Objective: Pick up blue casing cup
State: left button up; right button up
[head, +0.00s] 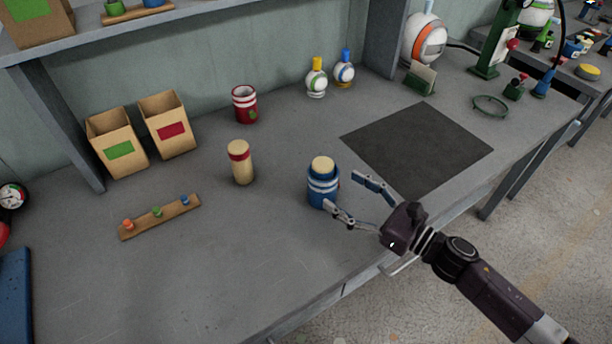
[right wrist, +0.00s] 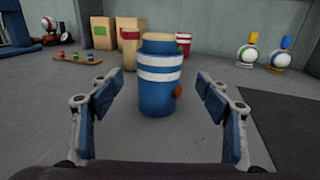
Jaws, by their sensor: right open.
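The blue casing cup (head: 322,190) stands upright on the grey bench, with white bands and a tan core or top showing at its upper end in the head view. It also shows in the right wrist view (right wrist: 161,92), centred beyond the fingertips, with a small orange-red spot on its right side. My right gripper (head: 350,196) is open and empty just to the right of the cup in the head view. Its two fingers (right wrist: 161,95) flank the cup's image in the wrist view. My left gripper is not in view.
A tan cylinder with a red band (head: 240,163) stands left of the cup. A red cup (head: 244,106), two cardboard boxes (head: 119,150) and a wooden peg strip (head: 160,217) are farther left. A dark mat (head: 418,145) lies right. The bench front is clear.

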aim_at(336, 184)
jog(key=shift+w+a+r, duration=0.1)
jog(key=shift+w+a, duration=0.15)
jog(key=shift+a, duration=0.1)
jog(key=shift+r+p+x, duration=0.25)
jog(key=shift+p+x, duration=0.45)
jog(key=shift+x, duration=0.45)
jog(key=p+x, duration=0.1)
jog(key=x, duration=0.2)
jog(key=shift+w+a+f, duration=0.15)
jog(key=shift+a, duration=0.15)
jog(key=shift+w+a+f, duration=0.1)
jog(key=shift+w+a, duration=0.05)
jog(key=c, duration=1.2)
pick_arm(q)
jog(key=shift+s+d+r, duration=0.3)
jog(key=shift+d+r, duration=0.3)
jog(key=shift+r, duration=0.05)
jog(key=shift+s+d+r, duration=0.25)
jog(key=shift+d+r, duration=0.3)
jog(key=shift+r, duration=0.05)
pick_arm(e)
jog(key=shift+c, duration=0.5)
